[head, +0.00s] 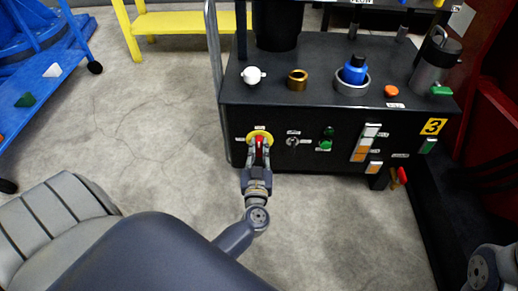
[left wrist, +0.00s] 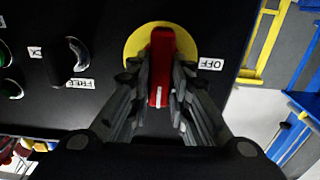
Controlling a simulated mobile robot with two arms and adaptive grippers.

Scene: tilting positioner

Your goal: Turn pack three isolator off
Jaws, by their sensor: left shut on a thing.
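The pack three isolator has a red handle (head: 260,142) on a round yellow plate (head: 262,133), at the left of the black cabinet's front face. In the left wrist view, the red handle (left wrist: 162,60) stands upright in the picture, with a white mark near its lower end. The OFF label (left wrist: 211,64) is to the right of the yellow plate (left wrist: 133,45), and the handle does not point at it. My left gripper (head: 259,152) is shut on the handle, one finger on each side. My right gripper is not in view.
The black cabinet (head: 330,112) bears a yellow 3 sign (head: 433,126). Right of the isolator are a small selector (head: 292,142) and green buttons (head: 324,145). A metal rail (head: 216,70) stands at the cabinet's left edge. The floor (head: 140,120) to the left is clear.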

